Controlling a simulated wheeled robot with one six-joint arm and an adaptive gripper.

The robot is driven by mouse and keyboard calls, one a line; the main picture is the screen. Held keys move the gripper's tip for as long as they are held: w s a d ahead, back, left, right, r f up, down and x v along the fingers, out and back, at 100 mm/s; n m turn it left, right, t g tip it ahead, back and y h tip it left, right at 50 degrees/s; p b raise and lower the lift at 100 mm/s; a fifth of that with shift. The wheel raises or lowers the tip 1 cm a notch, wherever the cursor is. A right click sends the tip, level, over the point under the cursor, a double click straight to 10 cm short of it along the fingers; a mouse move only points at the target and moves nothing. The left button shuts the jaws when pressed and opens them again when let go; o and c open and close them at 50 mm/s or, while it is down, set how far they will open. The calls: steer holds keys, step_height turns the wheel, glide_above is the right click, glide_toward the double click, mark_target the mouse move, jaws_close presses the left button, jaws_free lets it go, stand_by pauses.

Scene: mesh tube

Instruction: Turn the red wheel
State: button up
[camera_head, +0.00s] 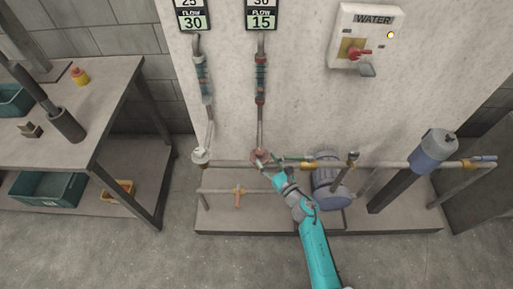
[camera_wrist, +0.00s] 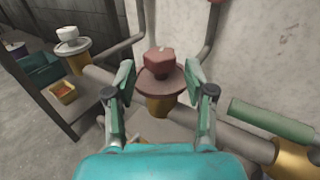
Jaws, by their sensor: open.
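The red wheel (camera_wrist: 160,80) sits on a brass-coloured valve body in the middle of the wrist view, with a raised red block on its top. In the head view the red wheel (camera_head: 260,156) is small, at the foot of the right-hand vertical pipe. My gripper (camera_wrist: 158,82) is open, with one finger on the left and one on the right of the wheel. I cannot tell whether the fingers touch it. In the head view my gripper (camera_head: 273,171) is beside the wheel and partly hides the pipe behind it.
A white wheel (camera_wrist: 68,36) on a like valve is to the left. A green lever handle (camera_wrist: 270,121) is close on the right. A blue pump (camera_head: 329,180) stands right of my arm. A WATER box (camera_head: 364,38) is on the wall. A workbench (camera_head: 100,95) is at left.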

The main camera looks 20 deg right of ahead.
steer(key=x, duration=0.7)
steer(key=shift+w+a, duration=0.1)
steer(key=shift+w, duration=0.15)
steer(key=c, duration=1)
